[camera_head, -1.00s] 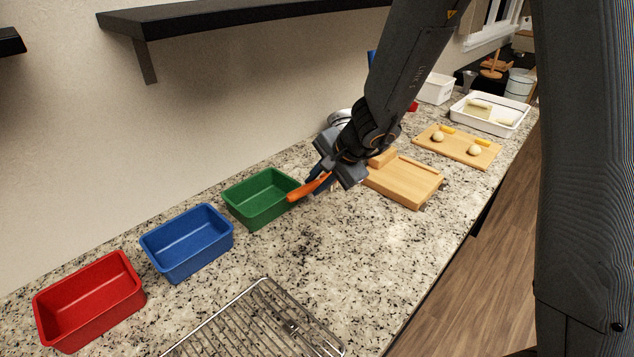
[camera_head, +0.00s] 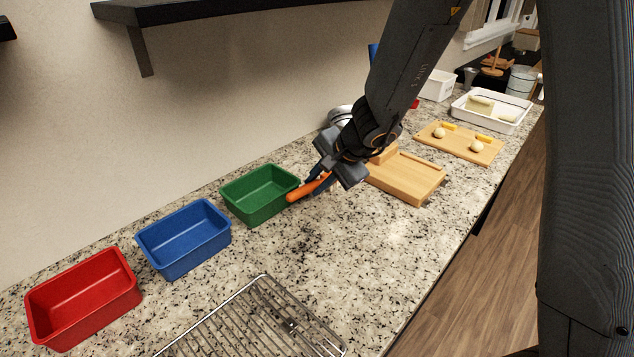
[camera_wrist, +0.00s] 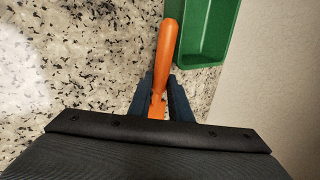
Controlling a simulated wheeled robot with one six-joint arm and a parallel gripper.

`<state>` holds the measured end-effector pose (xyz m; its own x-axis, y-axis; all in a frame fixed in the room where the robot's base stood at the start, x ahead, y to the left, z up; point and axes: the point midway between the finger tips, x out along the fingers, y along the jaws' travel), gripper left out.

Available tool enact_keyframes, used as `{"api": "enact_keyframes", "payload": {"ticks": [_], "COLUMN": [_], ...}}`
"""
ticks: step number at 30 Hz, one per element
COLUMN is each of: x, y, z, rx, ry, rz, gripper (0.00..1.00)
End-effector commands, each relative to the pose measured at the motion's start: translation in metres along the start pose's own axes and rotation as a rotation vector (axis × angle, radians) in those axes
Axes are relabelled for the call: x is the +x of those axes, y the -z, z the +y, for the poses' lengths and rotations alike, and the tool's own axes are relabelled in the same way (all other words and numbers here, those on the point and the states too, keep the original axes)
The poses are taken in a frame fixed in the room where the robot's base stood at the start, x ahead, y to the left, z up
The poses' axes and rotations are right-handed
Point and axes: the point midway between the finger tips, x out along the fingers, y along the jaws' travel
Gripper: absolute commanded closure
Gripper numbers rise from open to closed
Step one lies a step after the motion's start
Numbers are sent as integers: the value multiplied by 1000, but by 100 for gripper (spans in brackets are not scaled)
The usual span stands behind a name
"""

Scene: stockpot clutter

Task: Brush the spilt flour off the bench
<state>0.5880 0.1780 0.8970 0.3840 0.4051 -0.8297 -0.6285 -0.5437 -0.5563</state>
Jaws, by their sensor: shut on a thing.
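My gripper (camera_head: 320,182) is shut on an orange handle (camera_head: 305,189), low over the granite bench (camera_head: 345,270) beside the green bin. In the wrist view the handle (camera_wrist: 166,45) sticks out from between the dark fingers (camera_wrist: 159,98), close to the green bin's wall. I cannot see a brush head; my gripper and wrist hide the other end. A white patch (camera_wrist: 20,95) on the bench at the left of the wrist view looks like the flour. In the head view a faint pale area (camera_head: 397,229) lies right of my gripper; I cannot tell flour from glare there.
Green (camera_head: 250,211), blue (camera_head: 187,252) and red (camera_head: 88,318) bins line the wall side. A wire rack (camera_head: 255,325) lies in front. A wooden board (camera_head: 410,184), another board (camera_head: 462,148) and a white tray (camera_head: 505,122) stand farther back. The middle bench is mostly clear.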

Motion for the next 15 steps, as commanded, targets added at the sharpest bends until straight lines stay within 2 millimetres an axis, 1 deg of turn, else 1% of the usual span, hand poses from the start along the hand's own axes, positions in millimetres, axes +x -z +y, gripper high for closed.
{"api": "enact_keyframes", "payload": {"ticks": [15], "x": [5], "y": [0], "z": [3], "rx": [0], "ry": [1], "rz": [0], "gripper": [100]}}
